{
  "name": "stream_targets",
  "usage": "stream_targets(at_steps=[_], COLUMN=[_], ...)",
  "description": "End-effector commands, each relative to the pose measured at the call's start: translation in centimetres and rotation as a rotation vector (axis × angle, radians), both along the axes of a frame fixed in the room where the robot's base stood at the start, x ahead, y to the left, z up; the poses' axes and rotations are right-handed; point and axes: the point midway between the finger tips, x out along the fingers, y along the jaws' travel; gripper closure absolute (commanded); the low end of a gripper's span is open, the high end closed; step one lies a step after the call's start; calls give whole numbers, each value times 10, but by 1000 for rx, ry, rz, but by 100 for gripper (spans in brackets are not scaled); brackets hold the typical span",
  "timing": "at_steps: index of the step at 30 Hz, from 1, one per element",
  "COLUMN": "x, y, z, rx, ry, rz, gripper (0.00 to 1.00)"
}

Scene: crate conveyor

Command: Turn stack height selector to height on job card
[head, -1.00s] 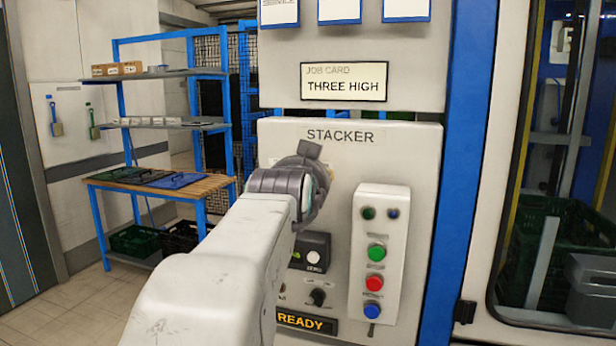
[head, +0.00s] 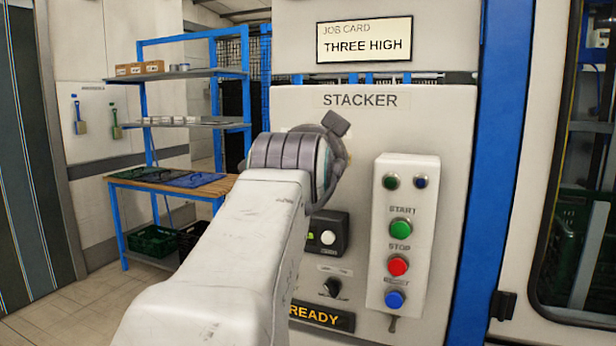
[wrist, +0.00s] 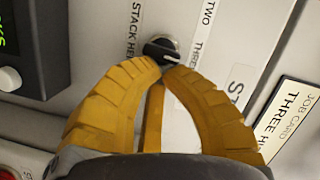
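The job card (head: 364,58) reads THREE HIGH; it also shows at the right of the wrist view (wrist: 292,122). The stack height selector (wrist: 160,46) is a dark round knob with a pale pointer mark, on the panel near labels TWO and THREE. The pointer's exact setting is hard to read. In the head view my arm hides the selector. The head view hides the fingers behind my wrist.
The stacker panel (head: 375,125) holds a button box (head: 405,240) with green, red and blue buttons on the right. A display with a white button (head: 327,237), a smaller dark knob (head: 332,287) and a READY sign (head: 322,316) sit lower. Blue shelving (head: 150,105) stands left.

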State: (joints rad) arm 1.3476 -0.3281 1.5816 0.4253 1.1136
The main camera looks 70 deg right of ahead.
Motion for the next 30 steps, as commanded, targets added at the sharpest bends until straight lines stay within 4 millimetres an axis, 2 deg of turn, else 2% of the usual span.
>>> stream_targets(at_steps=[1, 4, 30], x=[1, 1, 2], y=[3, 6, 6], z=[-9, -9, -16], rx=[-3, 0, 14], ry=[-33, -83, -72], rz=[1, -2, 1], gripper=[100, 100, 100])
